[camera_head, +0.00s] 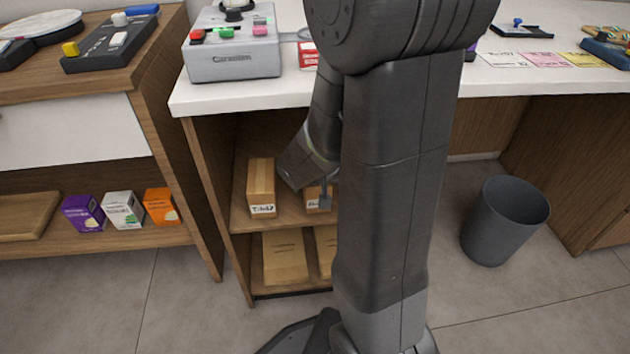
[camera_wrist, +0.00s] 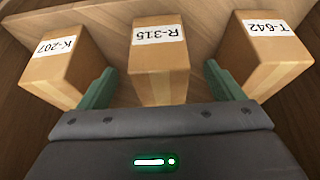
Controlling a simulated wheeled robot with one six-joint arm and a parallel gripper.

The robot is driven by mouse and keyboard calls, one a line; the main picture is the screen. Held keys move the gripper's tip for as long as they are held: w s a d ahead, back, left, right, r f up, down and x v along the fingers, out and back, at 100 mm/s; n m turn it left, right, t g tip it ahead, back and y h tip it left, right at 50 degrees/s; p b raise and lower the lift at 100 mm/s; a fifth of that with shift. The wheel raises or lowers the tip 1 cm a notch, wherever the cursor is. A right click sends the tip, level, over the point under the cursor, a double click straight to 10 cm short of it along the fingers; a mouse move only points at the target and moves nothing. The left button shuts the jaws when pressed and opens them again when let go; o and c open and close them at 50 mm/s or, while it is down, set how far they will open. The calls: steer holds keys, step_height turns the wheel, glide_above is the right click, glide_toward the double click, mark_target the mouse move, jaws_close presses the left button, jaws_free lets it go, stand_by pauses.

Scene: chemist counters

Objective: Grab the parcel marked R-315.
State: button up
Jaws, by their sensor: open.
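The parcel marked R-315 (camera_wrist: 160,75) is a brown cardboard box with a white label. It stands in the middle of the wrist view, and partly behind my gripper in the head view (camera_head: 312,196). My gripper (camera_wrist: 160,78) is open, with one green finger on each side of this parcel in the picture and a visible gap on both sides. I cannot tell how far the fingers reach along it. My gripper (camera_head: 318,196) is at the shelf in the head view, mostly hidden by my arm.
Parcel K-207 (camera_wrist: 58,70) stands left and parcel T-642 (camera_wrist: 268,55) right in the wrist view, close outside the fingers. They share the wooden shelf (camera_head: 240,218) under the white counter (camera_head: 290,92). Flat boxes (camera_head: 285,258) lie below. A grey bin (camera_head: 495,235) stands right.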

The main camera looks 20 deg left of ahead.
steer(key=w+a, duration=0.2)
steer(key=w, duration=0.2)
steer(key=shift+w+a, duration=0.4)
steer(key=shift+b+x, duration=0.95)
steer(key=shift+x, duration=1.55)
steer(key=shift+f+b, duration=0.25)
steer(key=shift+b, duration=0.15)
steer(key=c, duration=1.3)
steer(key=shift+o, duration=0.2)
steer(key=shift+r, duration=0.15)
